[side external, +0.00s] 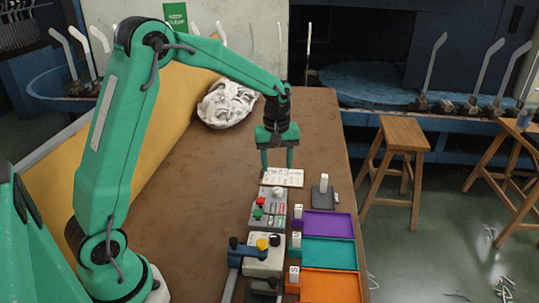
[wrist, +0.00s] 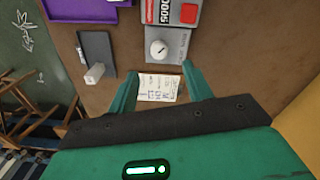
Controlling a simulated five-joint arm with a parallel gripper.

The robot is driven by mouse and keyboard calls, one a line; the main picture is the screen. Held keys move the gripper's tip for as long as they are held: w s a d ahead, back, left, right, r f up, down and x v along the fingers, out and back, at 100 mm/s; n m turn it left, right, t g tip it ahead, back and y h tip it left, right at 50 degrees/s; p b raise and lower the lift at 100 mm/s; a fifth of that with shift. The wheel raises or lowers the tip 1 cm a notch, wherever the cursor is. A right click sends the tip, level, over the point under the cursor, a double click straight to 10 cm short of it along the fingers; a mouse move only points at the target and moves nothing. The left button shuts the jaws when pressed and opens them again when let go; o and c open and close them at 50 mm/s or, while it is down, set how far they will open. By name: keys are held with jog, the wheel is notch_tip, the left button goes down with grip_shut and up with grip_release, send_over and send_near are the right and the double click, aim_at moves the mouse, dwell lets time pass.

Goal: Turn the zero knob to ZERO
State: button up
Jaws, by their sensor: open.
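The white zero knob (wrist: 158,50) is a round dial on a grey panel (wrist: 180,42) in the wrist view. It has a small dark mark, and the lettering around it is too small to read. In the side external view the knob (side external: 277,190) shows as a pale cap on the far end of the grey control box (side external: 266,209). My gripper (side external: 277,167) is open and empty, pointing down above the far side of the knob. In the wrist view my gripper's fingertips (wrist: 159,70) are spread wide, with the knob beyond them and not between them.
A white printed card (side external: 283,178) lies under my gripper. A dark plate with a white block (side external: 323,184) stands to its right. Purple (side external: 328,223), teal (side external: 330,252) and orange (side external: 332,285) trays line the right edge. A white cloth heap (side external: 226,104) lies at the back left.

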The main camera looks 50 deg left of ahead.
aim_at(277, 189)
jog(key=shift+w+a+f, duration=0.25)
jog(key=shift+w+f, duration=0.15)
jog(key=shift+f, duration=0.3)
jog(key=shift+f, duration=0.2)
jog(key=shift+f, duration=3.7)
jog(key=c, duration=1)
